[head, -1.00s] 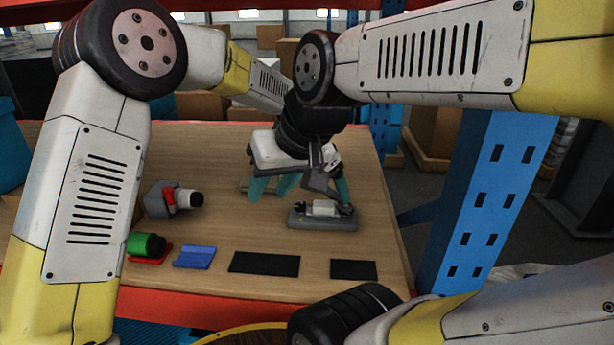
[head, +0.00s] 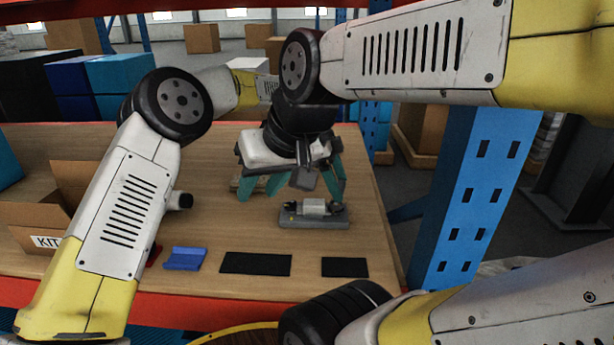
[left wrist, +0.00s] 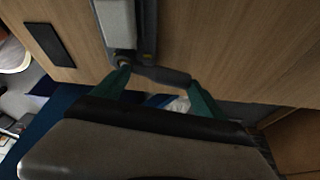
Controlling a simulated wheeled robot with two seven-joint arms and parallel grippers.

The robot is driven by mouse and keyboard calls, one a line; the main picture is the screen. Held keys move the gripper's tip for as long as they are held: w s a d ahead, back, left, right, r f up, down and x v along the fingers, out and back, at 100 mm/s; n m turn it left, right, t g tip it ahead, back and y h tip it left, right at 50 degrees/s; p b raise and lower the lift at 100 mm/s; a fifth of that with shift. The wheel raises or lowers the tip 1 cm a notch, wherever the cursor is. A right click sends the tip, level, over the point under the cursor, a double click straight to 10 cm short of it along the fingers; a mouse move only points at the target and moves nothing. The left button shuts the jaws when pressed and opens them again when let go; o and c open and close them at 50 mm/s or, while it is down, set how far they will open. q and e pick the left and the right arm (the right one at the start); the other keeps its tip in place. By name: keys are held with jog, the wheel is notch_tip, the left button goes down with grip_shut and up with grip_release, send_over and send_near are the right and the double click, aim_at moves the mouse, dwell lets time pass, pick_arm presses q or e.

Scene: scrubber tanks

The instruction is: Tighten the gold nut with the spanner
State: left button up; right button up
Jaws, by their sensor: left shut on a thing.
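A grey fixture (head: 313,221) with a white block (head: 314,207) on top lies on the bench; it also shows in the left wrist view (left wrist: 148,35). A small tan-centred end at its edge may be the gold nut (left wrist: 122,60), but its colour is unclear. My left gripper (left wrist: 158,80) is close to the fixture. A dark bar, seemingly the spanner (left wrist: 162,75), runs between its teal fingertips towards the fixture's end.
A blue block (head: 185,258) and two black pads (head: 255,264) (head: 345,267) lie along the bench front. A cardboard KIT box (head: 40,225) stands at left. A blue rack post (head: 475,200) rises at right. Bench between the pads and fixture is clear.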

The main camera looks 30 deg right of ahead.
pick_arm(q)
jog(key=shift+s+d+m+g+y, duration=0.3)
jog(key=shift+s+d+m, duration=0.1)
jog(key=shift+m, duration=0.65)
jog(key=shift+s+d+m+g+y, duration=0.2)
jog(key=shift+s+d+m+y, duration=0.15)
jog(key=shift+m, duration=0.7)
jog(key=shift+w+a+n+h, duration=0.25)
jog(key=shift+n+h, duration=0.1)
jog(key=shift+n, duration=0.45)
jog(key=shift+r, duration=0.1)
jog(key=shift+r, duration=0.7)
jog(key=shift+r, duration=0.1)
jog(key=shift+r, duration=0.7)
